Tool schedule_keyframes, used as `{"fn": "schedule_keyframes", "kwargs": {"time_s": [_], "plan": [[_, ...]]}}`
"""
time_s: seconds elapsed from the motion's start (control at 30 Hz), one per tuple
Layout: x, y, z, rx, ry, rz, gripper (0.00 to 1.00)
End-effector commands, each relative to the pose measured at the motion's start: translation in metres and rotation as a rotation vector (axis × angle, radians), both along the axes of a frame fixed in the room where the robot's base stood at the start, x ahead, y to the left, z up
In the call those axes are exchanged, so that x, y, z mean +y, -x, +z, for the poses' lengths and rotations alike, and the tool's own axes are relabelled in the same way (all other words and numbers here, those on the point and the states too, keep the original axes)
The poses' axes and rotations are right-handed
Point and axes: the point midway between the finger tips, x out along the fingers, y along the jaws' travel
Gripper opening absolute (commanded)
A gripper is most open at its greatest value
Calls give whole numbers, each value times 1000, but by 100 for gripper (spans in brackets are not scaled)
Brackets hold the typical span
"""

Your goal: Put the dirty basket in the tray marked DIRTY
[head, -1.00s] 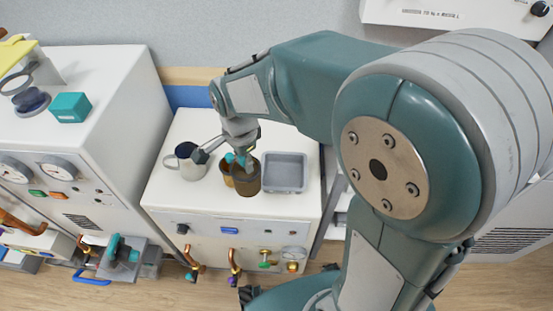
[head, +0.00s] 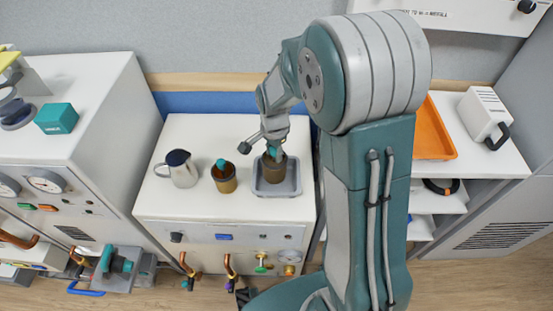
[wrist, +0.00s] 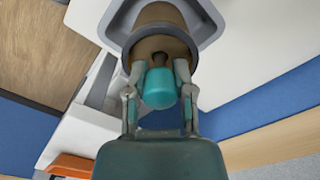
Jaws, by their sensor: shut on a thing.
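My gripper (head: 272,148) is shut on the teal knob (wrist: 158,88) of a dark brown basket (head: 273,169). The basket also shows in the wrist view (wrist: 160,20), upright, with the fingers on both sides of the knob. It stands within the outline of a small grey tray (head: 291,190); I cannot tell whether it touches the tray's floor. No DIRTY marking is readable on the tray. A second, lighter brown basket (head: 225,179) with a teal knob stands to the left, apart from the tray.
A grey metal jug (head: 181,170) stands left of the second basket on the white cabinet top (head: 210,135). A larger machine (head: 85,95) rises at the left. An orange tray (head: 432,135) lies on the right shelf, partly behind my arm.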

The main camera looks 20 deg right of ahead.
Motion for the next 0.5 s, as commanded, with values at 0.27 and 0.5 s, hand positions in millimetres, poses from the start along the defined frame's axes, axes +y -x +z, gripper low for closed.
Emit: {"fn": "schedule_keyframes", "kwargs": {"time_s": [0.27,0.5], "plan": [[-8,-4,-31,5,0,0,0],[-7,-5,-41,-1,0,0,0]]}}
